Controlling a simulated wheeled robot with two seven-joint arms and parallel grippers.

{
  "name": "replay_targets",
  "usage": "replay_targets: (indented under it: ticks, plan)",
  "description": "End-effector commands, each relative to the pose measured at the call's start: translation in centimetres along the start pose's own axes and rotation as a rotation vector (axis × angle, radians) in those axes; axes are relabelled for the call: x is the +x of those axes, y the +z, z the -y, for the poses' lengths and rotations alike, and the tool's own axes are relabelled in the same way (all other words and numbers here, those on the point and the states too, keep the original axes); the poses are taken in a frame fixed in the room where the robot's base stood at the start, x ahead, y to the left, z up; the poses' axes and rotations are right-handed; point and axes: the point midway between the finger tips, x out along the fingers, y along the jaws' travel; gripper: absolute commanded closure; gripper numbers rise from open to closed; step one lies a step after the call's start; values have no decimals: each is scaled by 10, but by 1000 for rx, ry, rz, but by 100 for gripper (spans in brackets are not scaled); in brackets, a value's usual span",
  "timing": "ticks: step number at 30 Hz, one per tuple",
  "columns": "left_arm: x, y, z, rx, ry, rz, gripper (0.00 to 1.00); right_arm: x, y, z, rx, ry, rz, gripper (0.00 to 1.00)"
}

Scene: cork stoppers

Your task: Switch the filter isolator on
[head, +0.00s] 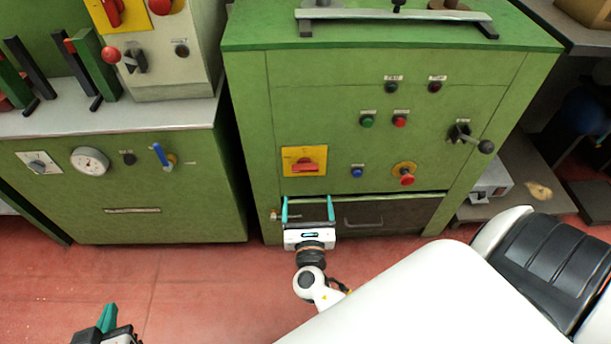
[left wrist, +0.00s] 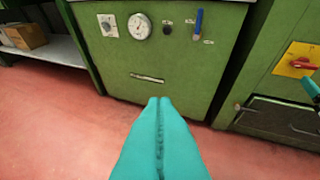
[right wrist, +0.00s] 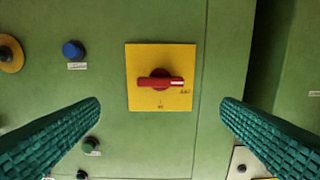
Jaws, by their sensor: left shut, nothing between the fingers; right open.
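A red rotary isolator handle (head: 305,165) sits on a yellow square plate (head: 290,155) on the front of the middle green cabinet. In the right wrist view the handle (right wrist: 158,82) lies horizontal on its plate (right wrist: 145,55); the small plate marks are hard to read. My right gripper (head: 308,208) is open and empty, in front of the cabinet just below the plate in the head view. Its fingers (right wrist: 160,105) stand wide on either side of the handle, not touching it. My left gripper (head: 107,318) is shut and empty, low over the red floor; its fingers also show in the left wrist view (left wrist: 159,102).
A blue button (head: 357,172) and a red mushroom button (head: 406,175) are right of the plate. A black lever (head: 472,138) sticks out further right. Another red switch on yellow (head: 112,12) is at upper left. Red floor (head: 200,290) is clear in front.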

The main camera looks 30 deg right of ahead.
Motion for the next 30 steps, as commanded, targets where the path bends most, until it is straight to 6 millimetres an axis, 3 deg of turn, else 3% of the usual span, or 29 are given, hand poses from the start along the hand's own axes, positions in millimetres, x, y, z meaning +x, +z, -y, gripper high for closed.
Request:
replay_targets:
  ticks: [9, 15, 27, 30]
  plan:
    - [4, 24, 4, 0, -9, 148, 100, 65, 1, 0, 3, 1, -1, 13]
    - [4, 37, 6, 0, -13, 224, 100, 90, 1, 0, 3, -1, 1, 13]
    - [4, 41, 6, 0, -15, 251, 100, 98, 1, 0, 3, -1, 3, 13]
    - [4, 41, 6, 0, -14, 251, 100, 98, 1, 0, 3, -1, 3, 27]
